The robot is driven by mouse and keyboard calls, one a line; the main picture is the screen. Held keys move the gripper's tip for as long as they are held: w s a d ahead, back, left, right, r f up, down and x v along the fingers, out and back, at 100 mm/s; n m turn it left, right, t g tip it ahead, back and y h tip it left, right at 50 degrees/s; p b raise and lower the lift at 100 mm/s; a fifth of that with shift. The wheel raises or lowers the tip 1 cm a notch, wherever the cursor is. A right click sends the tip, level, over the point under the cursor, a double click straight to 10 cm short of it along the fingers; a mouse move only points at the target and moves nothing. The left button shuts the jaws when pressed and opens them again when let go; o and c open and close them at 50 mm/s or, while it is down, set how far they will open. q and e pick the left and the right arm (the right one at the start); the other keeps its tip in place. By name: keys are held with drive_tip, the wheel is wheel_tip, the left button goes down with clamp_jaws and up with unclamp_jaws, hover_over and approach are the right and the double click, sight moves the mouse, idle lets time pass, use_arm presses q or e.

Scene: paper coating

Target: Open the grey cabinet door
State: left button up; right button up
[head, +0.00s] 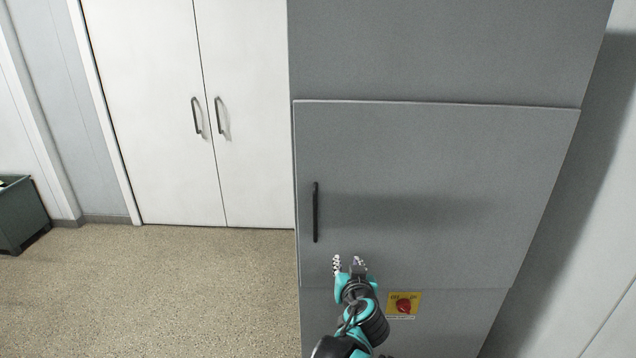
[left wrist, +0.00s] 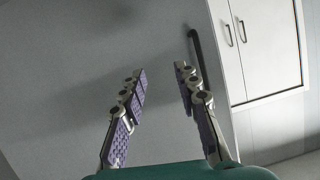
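The grey cabinet door (head: 430,200) is a flat panel on the grey cabinet (head: 440,50) and looks shut. Its black vertical bar handle (head: 316,212) is near the door's left edge. My left gripper (head: 348,262) is in front of the door, below and a little right of the handle. In the left wrist view my left gripper (left wrist: 160,82) has its two fingers apart with nothing between them. The handle (left wrist: 196,55) shows there behind the right finger, and the finger hides part of it. I cannot tell if they touch. My right gripper is in neither view.
A yellow plate with a red knob (head: 403,306) is on the cabinet below the door. White double doors (head: 160,110) with dark handles stand at the left. A dark green bin (head: 20,220) is at the far left. The speckled floor (head: 150,290) left of the cabinet is clear.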

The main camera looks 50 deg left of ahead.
sight(316, 203)
use_arm(q)
drive_tip(key=w+a+r+n+y+p, duration=0.1)
drive_tip(key=a+r, duration=0.1)
drive_tip(key=a, duration=0.3)
drive_tip(key=w+a+r+y+p, duration=0.1)
drive_tip(key=a+r+y, duration=0.1)
drive_tip(key=a, duration=0.4)
drive_tip(key=w+a+r+n+y+p, duration=0.1)
drive_tip(key=a+r, duration=0.3)
drive_tip(key=a, duration=0.1)
drive_tip(key=shift+a+n, duration=0.3)
drive_tip(key=shift+a, duration=0.05)
drive_tip(key=shift+w+a+r, duration=0.15)
drive_tip(key=shift+w+a, duration=0.15)
drive_tip(key=shift+a, duration=0.3)
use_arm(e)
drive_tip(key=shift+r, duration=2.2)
use_arm(q)
clamp_jaws()
